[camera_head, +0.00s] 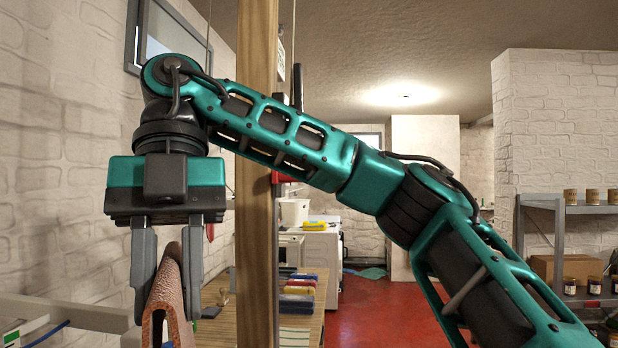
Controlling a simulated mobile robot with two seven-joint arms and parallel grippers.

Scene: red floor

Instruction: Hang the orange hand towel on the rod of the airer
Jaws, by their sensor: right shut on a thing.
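My right gripper (168,306) is at the lower left of the head view, pointing down, with its arm coming in from the right. It is shut on the orange hand towel (173,285), which shows as a folded brownish-orange cloth, peaked between the two fingers. The towel's lower part is cut off by the bottom edge of the picture. I cannot make out the airer or its rod in this view. My left gripper is not in view.
A wooden post (257,190) stands upright just right of the gripper. Behind it is a wooden table (232,322) with colored items. A white brick wall (45,160) lies left. Shelves (585,208) with tins stand far right. Red floor (375,310) is clear in the middle.

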